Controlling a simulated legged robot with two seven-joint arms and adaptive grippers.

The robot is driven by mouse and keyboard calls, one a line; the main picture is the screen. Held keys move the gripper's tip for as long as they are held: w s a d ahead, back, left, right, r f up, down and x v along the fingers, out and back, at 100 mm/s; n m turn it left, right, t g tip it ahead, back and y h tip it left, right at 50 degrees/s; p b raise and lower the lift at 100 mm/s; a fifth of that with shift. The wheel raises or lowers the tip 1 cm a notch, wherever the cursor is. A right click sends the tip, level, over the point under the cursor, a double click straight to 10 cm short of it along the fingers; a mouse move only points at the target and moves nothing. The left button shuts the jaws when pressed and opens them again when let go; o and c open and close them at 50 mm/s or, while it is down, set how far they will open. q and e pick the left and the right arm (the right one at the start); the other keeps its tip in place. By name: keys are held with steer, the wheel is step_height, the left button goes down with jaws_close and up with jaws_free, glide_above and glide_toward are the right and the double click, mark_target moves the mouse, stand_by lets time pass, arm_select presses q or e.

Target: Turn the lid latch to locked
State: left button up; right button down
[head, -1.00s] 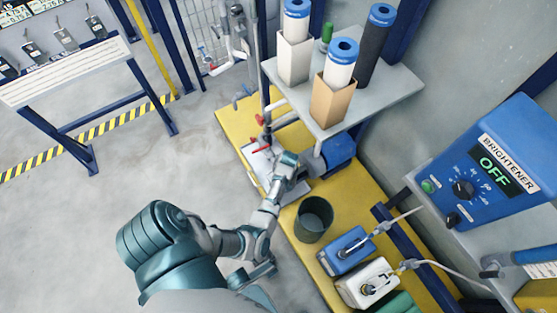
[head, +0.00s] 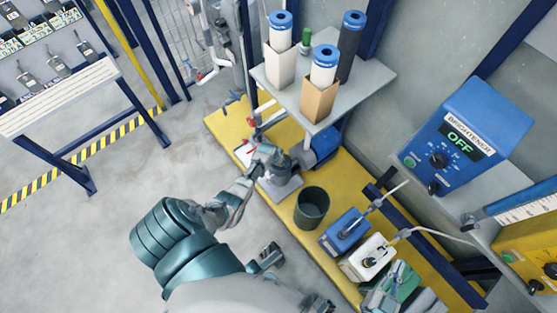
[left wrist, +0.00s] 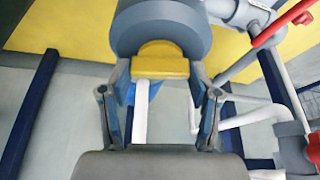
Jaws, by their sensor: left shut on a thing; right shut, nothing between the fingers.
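In the left wrist view, a yellow latch (left wrist: 160,68) sits at the edge of a round grey lid (left wrist: 160,28). My left gripper (left wrist: 160,85) has its fingers on either side of the latch and is shut on it. In the head view, my left gripper (head: 268,157) reaches the grey housing (head: 284,178) on the yellow platform; the arm and gripper hide the latch there. My right gripper (head: 397,272) is at the lower right, shut and empty, above the green container (head: 408,284). The latch's lock marking cannot be read.
A dark open bucket (head: 312,208), a blue jug (head: 344,231) and a white jug (head: 368,257) stand right of the housing. A shelf (head: 375,82) with filter cartridges is above. Pipes with red handles (left wrist: 285,24) run beside the lid.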

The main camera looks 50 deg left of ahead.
arm_select(q)
steer(key=shift+a+m+h, duration=0.1)
steer(key=shift+m+h, duration=0.4)
steer(key=shift+m, duration=0.6)
steer(key=o, duration=1.2)
steer(key=shift+f, duration=0.1)
steer(key=shift+c, duration=0.2)
steer(key=v, duration=1.2)
